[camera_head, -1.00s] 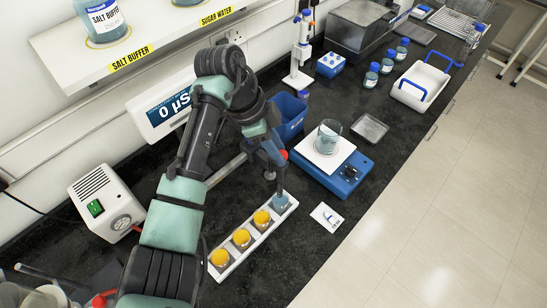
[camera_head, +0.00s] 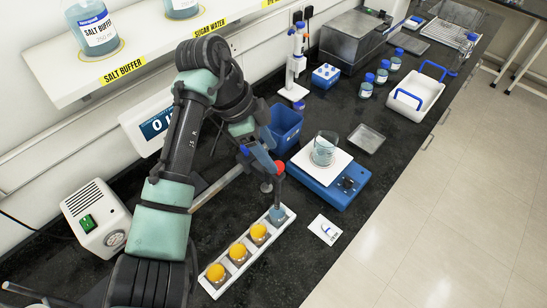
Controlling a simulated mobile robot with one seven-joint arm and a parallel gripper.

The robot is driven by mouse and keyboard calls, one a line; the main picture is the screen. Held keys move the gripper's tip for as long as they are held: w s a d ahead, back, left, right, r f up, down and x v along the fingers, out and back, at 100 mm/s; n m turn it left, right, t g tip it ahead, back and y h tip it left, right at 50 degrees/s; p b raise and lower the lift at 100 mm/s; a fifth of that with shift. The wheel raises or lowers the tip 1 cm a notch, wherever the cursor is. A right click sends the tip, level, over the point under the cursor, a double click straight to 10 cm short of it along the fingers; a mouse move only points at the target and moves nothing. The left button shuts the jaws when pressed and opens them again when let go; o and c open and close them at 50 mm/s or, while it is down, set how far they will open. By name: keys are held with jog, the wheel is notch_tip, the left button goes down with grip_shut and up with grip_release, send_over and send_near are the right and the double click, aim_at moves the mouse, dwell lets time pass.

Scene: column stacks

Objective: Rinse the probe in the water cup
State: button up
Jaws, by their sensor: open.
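A white rack (camera_head: 226,283) lies on the black bench. A cup with bluish contents (camera_head: 278,215), apparently the water cup, sits at its far end, with three yellow-topped cups (camera_head: 238,252) in a row nearer. My gripper (camera_head: 272,185) is open and points down just above the bluish cup. A slim dark piece below the red knob (camera_head: 279,167) runs down toward this cup; I cannot tell whether it is the probe or a finger, or whether it enters the cup. The white meter (camera_head: 150,127) on the wall shows a 0, its display partly hidden by my arm.
A blue scale (camera_head: 339,189) with a glass beaker (camera_head: 324,148) stands right of the rack, and a blue bin (camera_head: 285,126) behind. A small white card (camera_head: 325,229) lies nearby.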

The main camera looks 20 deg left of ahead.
jog(key=v, duration=1)
jog(key=shift+b, duration=0.35)
jog(key=shift+d, duration=0.1)
